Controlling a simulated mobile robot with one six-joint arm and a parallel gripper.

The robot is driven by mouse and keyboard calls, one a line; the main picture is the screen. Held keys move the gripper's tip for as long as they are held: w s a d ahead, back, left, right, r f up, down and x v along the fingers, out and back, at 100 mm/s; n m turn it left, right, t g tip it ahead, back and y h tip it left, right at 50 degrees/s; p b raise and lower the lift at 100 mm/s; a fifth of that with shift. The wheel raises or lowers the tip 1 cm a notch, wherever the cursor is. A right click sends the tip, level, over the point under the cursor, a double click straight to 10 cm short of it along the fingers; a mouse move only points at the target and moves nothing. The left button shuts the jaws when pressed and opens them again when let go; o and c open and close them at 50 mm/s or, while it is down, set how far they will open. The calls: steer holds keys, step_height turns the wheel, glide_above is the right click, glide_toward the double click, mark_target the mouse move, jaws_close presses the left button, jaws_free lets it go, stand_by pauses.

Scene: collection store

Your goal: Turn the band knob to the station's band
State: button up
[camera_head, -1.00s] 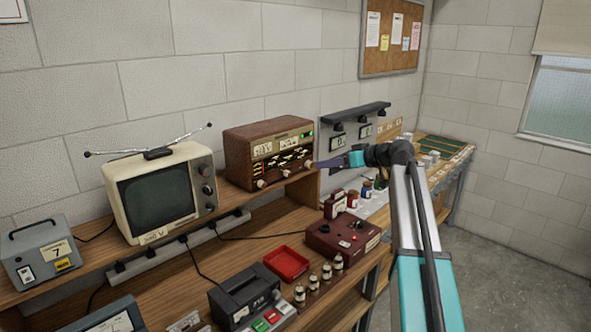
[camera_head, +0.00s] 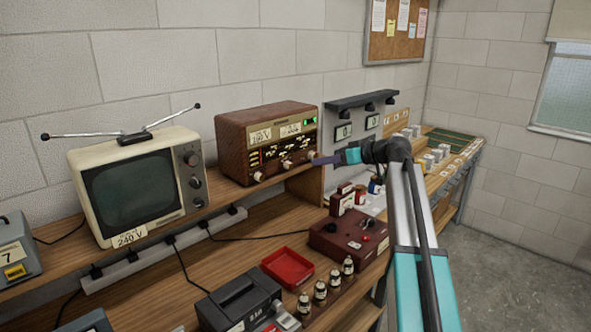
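The brown radio (camera_head: 230,152) stands on the upper shelf at the picture's middle, with a lit green light at its upper right and a dial with yellow markings. A row of pale knobs runs along its lower front: a left knob (camera_head: 258,176), a middle knob (camera_head: 287,165) and one at the right end (camera_head: 311,155). Which is the band knob I cannot tell. My gripper (camera_head: 322,160) reaches in from the right, its tip close to the right-end knob. Whether it touches the knob, and whether its fingers are open or shut, is too small to tell.
A cream television (camera_head: 88,162) with an antenna stands left of the radio. Below are a red tray (camera_head: 288,262), a dark red box (camera_head: 325,240), a black device (camera_head: 235,300) and several small bottles (camera_head: 320,290). A lamp bar (camera_head: 360,98) is mounted right of the radio.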

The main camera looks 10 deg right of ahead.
steer(key=shift+w, duration=0.1)
stand_by(0.3)
steer(key=p, duration=0.4)
glide_toward(291, 166)
steer(key=x, duration=0.6)
steer(key=shift+w+a, duration=0.15)
steer(key=shift+w, duration=0.1)
steer(key=shift+p+x, duration=0.35)
steer(key=shift+x, duration=0.4)
jaws_close()
